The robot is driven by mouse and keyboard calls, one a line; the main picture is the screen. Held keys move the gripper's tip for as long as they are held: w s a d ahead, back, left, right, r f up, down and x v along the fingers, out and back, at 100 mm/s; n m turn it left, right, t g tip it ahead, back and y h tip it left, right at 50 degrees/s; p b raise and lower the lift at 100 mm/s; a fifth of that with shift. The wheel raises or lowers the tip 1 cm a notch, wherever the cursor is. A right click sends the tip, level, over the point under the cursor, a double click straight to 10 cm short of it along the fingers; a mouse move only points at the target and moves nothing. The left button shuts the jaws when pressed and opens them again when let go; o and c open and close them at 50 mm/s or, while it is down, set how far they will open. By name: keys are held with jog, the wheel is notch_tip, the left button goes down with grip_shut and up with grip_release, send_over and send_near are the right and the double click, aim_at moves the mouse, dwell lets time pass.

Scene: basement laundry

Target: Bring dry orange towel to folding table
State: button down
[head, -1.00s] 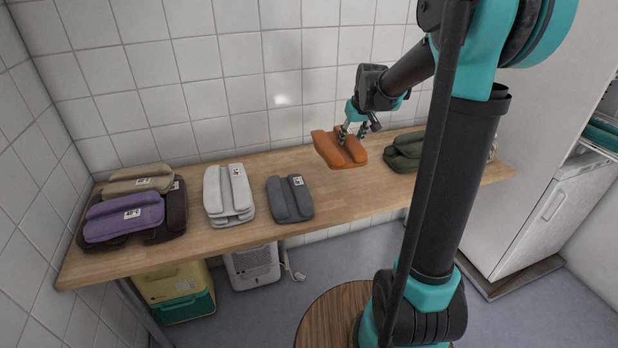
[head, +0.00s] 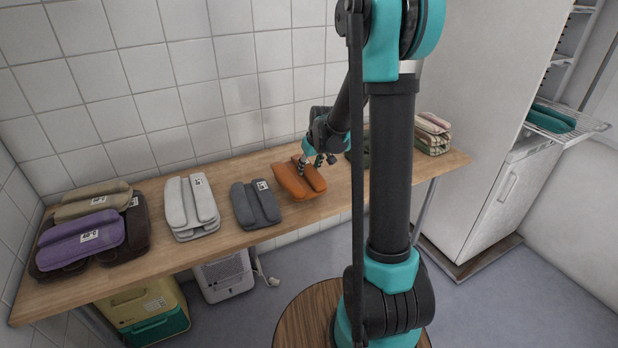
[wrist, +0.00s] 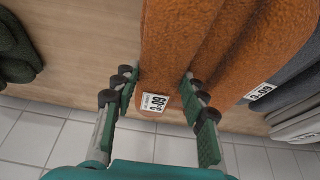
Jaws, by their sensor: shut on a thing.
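The orange towel (head: 290,181) is folded in a thick roll-like shape and is over the wooden folding table (head: 335,196), right of the grey towel. In the head view it looks at or very near the tabletop; I cannot tell whether it touches. My gripper (head: 316,161) reaches down onto it and is shut on its upper part.
Left along the table are a grey towel (head: 256,204), white towels (head: 190,207), and purple (head: 82,238) and tan (head: 92,199) towels on dark brown ones. A green towel is partly hidden behind my arm. Striped towels (head: 432,134) stand at the right end, beside a tall white cabinet (head: 480,100).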

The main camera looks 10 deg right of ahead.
jog(key=shift+f, duration=2.2)
jog(key=c, duration=0.9)
grip_release()
jog(key=shift+f, duration=0.1)
jog(key=shift+o, duration=0.2)
jog(key=v, duration=1.2)
jog(key=s+d+f+m, duration=0.1)
jog(key=s+f, duration=0.2)
jog(key=s, duration=1)
jog(key=s+d+f+m+h, duration=0.1)
jog(key=s+d+f+m, duration=0.1)
jog(key=s, duration=1)
jog(key=shift+s+d+f+m, duration=0.2)
jog(key=shift+s+f+m, duration=0.15)
jog(key=shift+f, duration=0.2)
